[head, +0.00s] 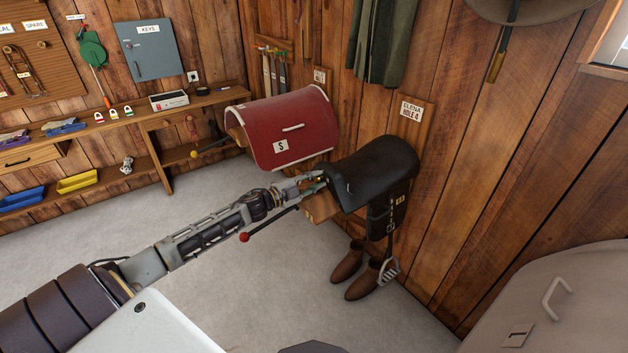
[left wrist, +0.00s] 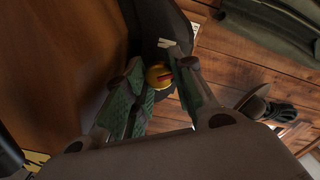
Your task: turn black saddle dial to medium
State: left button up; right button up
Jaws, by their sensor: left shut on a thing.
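The black saddle (head: 375,172) sits on its wall-mounted wooden rack under the sign reading ELENA HOLE 4. My left gripper (head: 316,186) reaches its front left end from the left. In the left wrist view my left gripper (left wrist: 160,90) has its green-padded fingers closed on a small round yellow dial (left wrist: 158,76) with a dark reddish mark. The dial is partly covered by the fingers, and I cannot read its setting. In the head view the dial is mostly hidden by the gripper. My right gripper is not in view.
Brown boots (head: 350,270) stand under the black saddle. The grey floor is clear at left.

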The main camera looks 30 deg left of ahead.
pick_arm(q)
jog(key=m, duration=0.5)
jog(key=shift+f, duration=0.1)
jog(key=shift+m, duration=0.7)
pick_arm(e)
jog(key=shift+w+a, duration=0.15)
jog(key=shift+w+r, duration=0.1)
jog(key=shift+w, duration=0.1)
pick_arm(q)
jog(key=o, duration=1)
jog(key=shift+o, duration=0.2)
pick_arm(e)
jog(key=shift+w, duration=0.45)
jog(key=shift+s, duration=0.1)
